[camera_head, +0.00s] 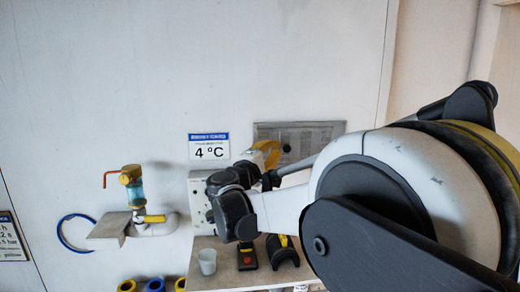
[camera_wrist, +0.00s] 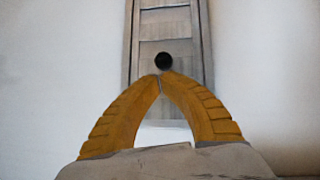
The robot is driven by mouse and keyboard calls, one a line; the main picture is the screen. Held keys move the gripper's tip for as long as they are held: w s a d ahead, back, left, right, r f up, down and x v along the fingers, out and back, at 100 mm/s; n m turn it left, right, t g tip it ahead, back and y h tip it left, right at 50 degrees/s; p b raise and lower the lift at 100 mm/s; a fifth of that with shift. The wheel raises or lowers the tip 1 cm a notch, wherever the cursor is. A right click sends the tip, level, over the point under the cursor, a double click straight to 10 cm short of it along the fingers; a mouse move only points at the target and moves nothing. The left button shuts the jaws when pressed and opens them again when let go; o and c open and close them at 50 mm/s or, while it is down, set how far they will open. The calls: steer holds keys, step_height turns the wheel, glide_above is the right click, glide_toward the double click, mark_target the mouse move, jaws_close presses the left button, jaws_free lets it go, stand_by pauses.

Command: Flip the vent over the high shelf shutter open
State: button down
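The vent shutter (camera_head: 318,132) is a grey slatted panel on the white wall, right of the 4 °C sign. It also fills the upper middle of the wrist view (camera_wrist: 177,22). A round black knob (camera_wrist: 164,60) sits on it and shows in the head view as a dark spot (camera_head: 286,148). My gripper (camera_head: 272,150) is in front of the vent's left part. In the wrist view the yellow fingertips (camera_wrist: 160,76) meet just below the knob, with nothing seen between them. Whether they touch the knob or panel I cannot tell. My arm covers the vent's lower right.
A small shelf (camera_head: 225,270) below holds a pale cup (camera_head: 208,261) and a black device with a red button (camera_head: 247,258). A white socket box (camera_head: 198,200) is above it. At left are a valve with a blue glass (camera_head: 133,188) and a side ledge (camera_head: 108,228).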

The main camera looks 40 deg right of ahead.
steer(key=shift+w+d+f, duration=0.1)
steer(key=shift+w, duration=0.05)
steer(key=s+d, duration=0.2)
steer(key=d, duration=0.1)
steer(key=shift+s+d+b, duration=0.15)
steer(key=shift+d+b, duration=0.05)
steer(key=shift+b, duration=0.1)
steer(key=shift+a, duration=0.1)
